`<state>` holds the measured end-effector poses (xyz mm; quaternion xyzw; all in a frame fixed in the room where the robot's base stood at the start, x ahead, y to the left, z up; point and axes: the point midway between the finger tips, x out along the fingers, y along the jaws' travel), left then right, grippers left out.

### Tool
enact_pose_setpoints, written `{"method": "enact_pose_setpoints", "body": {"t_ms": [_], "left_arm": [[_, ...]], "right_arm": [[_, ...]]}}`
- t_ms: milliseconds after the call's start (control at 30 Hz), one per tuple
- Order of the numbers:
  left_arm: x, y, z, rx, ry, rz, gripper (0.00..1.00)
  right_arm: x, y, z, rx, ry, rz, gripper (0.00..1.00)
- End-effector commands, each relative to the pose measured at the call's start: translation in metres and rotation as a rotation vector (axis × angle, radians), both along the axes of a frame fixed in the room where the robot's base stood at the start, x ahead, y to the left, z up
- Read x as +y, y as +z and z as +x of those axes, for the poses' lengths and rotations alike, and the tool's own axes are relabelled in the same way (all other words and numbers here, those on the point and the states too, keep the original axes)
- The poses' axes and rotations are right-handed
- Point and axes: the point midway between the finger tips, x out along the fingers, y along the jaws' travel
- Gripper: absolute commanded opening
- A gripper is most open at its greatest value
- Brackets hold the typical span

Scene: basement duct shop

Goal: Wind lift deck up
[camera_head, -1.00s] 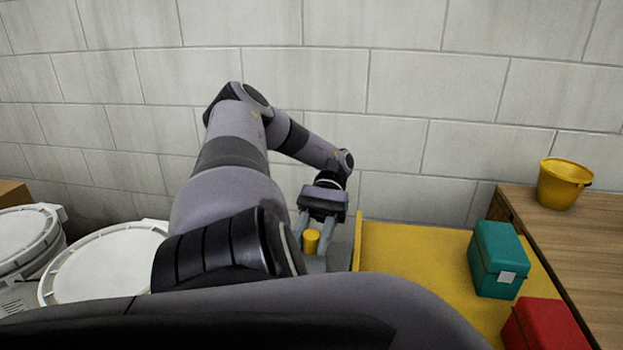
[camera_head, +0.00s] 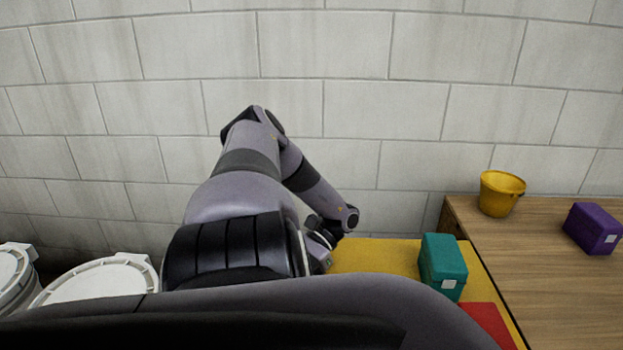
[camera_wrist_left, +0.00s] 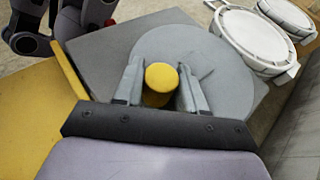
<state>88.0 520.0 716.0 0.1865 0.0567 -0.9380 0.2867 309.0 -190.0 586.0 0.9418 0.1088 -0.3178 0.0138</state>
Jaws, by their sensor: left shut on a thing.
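The lift deck (camera_head: 375,258) is a yellow platform against the block wall, lower right of centre in the head view. Its edge also shows at the left of the wrist view (camera_wrist_left: 40,115). A round grey disc (camera_wrist_left: 215,60) on a grey housing (camera_wrist_left: 95,55) lies beside the deck and carries a yellow knob (camera_wrist_left: 160,78). My left gripper (camera_wrist_left: 158,82) is shut on this knob, one finger on each side. In the head view my arm hides the knob and disc. My right gripper is not in view.
A teal box (camera_head: 442,266) and a red box (camera_head: 487,325) sit on the deck. The wooden table (camera_head: 540,270) at right holds a yellow bucket (camera_head: 500,193) and a purple box (camera_head: 593,229). White-lidded drums (camera_head: 95,285) stand at left.

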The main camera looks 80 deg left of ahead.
Motion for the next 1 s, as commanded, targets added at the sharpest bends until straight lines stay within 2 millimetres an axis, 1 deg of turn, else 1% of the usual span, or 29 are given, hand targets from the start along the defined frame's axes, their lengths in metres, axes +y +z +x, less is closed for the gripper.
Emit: {"method": "enact_pose_setpoints", "body": {"t_ms": [33, 200, 633, 667, 700, 733, 1000], "left_arm": [[-0.0006, 0.0034, -0.0034, 0.015, -0.021, -0.005, 0.00], [-0.0026, 0.0026, -0.0035, 0.013, -0.052, -0.004, 0.00], [-0.0038, 0.0016, -0.0040, 0.015, -0.060, -0.005, 0.00], [-0.0039, 0.0016, -0.0040, 0.015, -0.060, -0.004, 0.43], [-0.0039, 0.0017, -0.0041, 0.015, -0.060, -0.004, 0.56], [-0.0039, 0.0016, -0.0038, 0.014, -0.059, -0.004, 0.61], [-0.0035, 0.0014, -0.0016, 0.005, -0.057, -0.001, 0.61]], "right_arm": [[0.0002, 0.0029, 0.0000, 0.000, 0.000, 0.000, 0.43], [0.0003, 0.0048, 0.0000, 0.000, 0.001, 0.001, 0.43], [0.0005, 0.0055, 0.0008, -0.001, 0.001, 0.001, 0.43], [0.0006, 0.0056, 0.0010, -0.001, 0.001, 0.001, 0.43], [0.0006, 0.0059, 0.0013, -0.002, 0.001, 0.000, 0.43], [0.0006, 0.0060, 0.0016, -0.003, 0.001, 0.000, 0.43], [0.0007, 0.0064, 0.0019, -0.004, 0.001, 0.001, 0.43]]}}
